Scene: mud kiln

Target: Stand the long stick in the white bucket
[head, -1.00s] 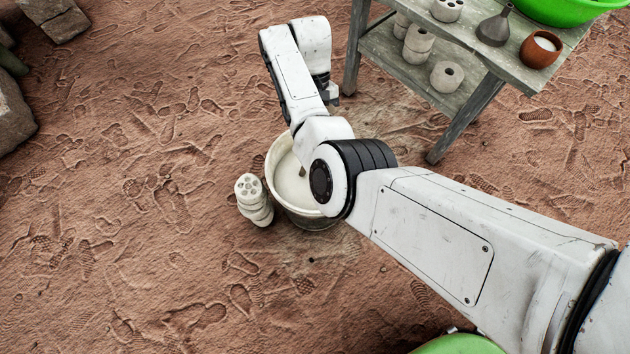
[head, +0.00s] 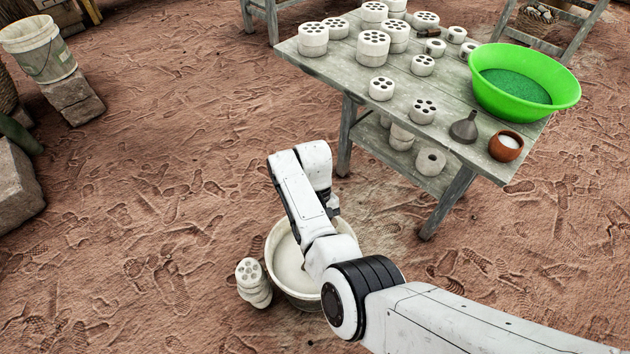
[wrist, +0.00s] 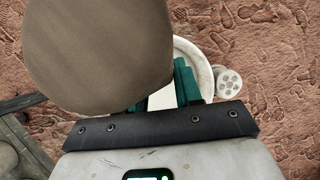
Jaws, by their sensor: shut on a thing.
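In the head view a pale, wide bucket (head: 303,298) with white contents stands on the ground, partly covered by my arm. Its rim also shows in the wrist view (wrist: 205,68). In the wrist view a broad, brown, rounded end, apparently of the long stick (wrist: 100,45), is very near the camera and covers much of the left and middle. My gripper (wrist: 160,98) has teal fingers and is shut on the stick, over the bucket. The stick's lower part is hidden, so I cannot tell how deep it reaches. In the head view my arm hides stick and fingers.
Perforated pale briquettes (head: 252,282) are stacked against the bucket's left side. A wooden table (head: 345,75) stands behind right, with more briquettes, a green basin (head: 525,85), a funnel (head: 464,127) and a clay pot (head: 506,146). Another whitish bucket (head: 40,50) sits on blocks upper left.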

